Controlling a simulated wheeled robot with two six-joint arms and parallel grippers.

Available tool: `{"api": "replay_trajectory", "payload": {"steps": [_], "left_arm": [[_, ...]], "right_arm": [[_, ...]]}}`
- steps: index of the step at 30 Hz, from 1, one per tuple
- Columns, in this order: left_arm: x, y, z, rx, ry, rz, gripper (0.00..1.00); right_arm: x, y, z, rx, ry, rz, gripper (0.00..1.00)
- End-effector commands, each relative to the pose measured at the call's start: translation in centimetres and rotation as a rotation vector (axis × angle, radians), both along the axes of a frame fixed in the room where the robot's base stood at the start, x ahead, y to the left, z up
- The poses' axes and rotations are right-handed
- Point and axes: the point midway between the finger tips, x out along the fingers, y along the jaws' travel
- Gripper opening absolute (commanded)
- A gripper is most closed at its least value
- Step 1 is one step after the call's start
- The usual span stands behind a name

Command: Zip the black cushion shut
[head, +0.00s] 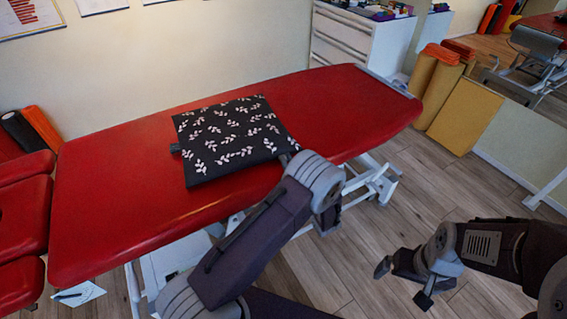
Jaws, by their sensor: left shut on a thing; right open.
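The black cushion (232,138) with white leaf sprigs lies flat on the red treatment table. A small dark tab (176,148) sticks out at its left edge. My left gripper (286,159) is at the cushion's right front corner, mostly hidden behind my own wrist. It is shut on the cushion there, but I cannot tell which part of it the fingers hold. The zip and its slider cannot be made out. My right gripper (403,283) is open and empty over the floor, to the right of the table and apart from it.
The red table (120,200) is bare around the cushion. Red padded sections (22,215) stand at the left. A white drawer cabinet (362,45) with small items on top is behind. Orange and yellow rolls and a block (464,115) lean at the right wall.

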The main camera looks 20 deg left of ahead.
Motion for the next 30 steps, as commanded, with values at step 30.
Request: {"api": "replay_trajectory", "payload": {"steps": [30], "left_arm": [[-1.4,-1.6,0.1,0.001,0.002,-0.006,0.35]], "right_arm": [[0.0,0.0,0.4,0.000,0.000,0.000,1.00]]}}
